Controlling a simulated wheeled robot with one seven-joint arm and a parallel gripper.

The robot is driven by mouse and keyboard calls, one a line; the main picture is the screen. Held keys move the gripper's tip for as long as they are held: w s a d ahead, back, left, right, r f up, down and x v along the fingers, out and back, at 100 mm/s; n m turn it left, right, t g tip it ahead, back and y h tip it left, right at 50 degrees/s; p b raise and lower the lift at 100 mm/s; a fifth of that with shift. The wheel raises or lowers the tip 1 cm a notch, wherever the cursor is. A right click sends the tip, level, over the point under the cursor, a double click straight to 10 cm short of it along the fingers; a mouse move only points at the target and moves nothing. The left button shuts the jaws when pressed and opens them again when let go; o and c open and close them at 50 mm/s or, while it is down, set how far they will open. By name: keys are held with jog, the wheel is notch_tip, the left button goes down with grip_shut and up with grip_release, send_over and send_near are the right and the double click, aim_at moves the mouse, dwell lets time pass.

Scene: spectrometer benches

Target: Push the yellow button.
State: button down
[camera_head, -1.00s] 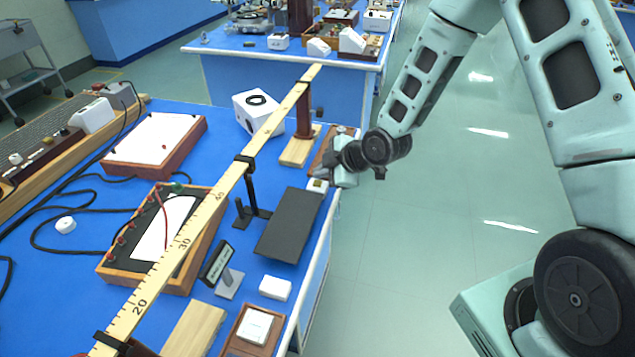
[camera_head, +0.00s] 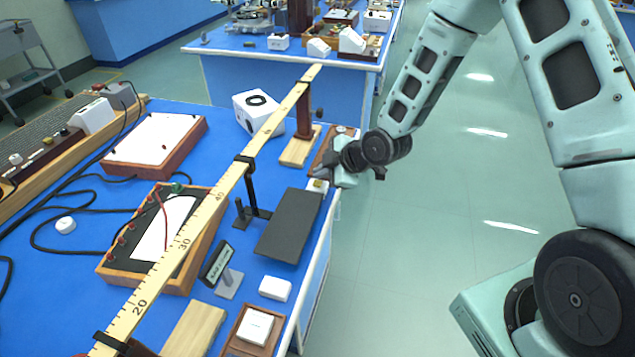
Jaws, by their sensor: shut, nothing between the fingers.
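A small white box (camera_head: 318,188) sits at the right edge of the blue bench, just beyond the black plate. A small yellowish patch (camera_head: 319,183) shows on its top; it looks like the yellow button, but it is too small to be sure. My gripper (camera_head: 319,172) is shut and empty. Its dark fingertips are right above and behind the box. I cannot tell whether they touch the button. Part of the box's far side is hidden by the gripper.
A long yellow ruler (camera_head: 213,200) on black stands runs diagonally across the bench (camera_head: 75,260), left of my gripper. A black plate (camera_head: 290,224) lies in front of the box. A wooden block (camera_head: 299,147) with a post stands behind left. Open floor lies right.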

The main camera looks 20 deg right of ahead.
jog(key=shift+f, duration=0.1)
dwell(0.3)
jog(key=shift+f+b, duration=0.35)
jog(key=shift+b, duration=0.15)
jog(key=shift+f+b, duration=0.45)
dwell(0.5)
jog(key=shift+r, duration=0.15)
jog(key=shift+r+p, duration=0.6)
jog(key=shift+r, duration=0.15)
notch_tip(320, 180, up, 5)
jog(key=p, duration=0.3)
dwell(0.4)
dwell(0.6)
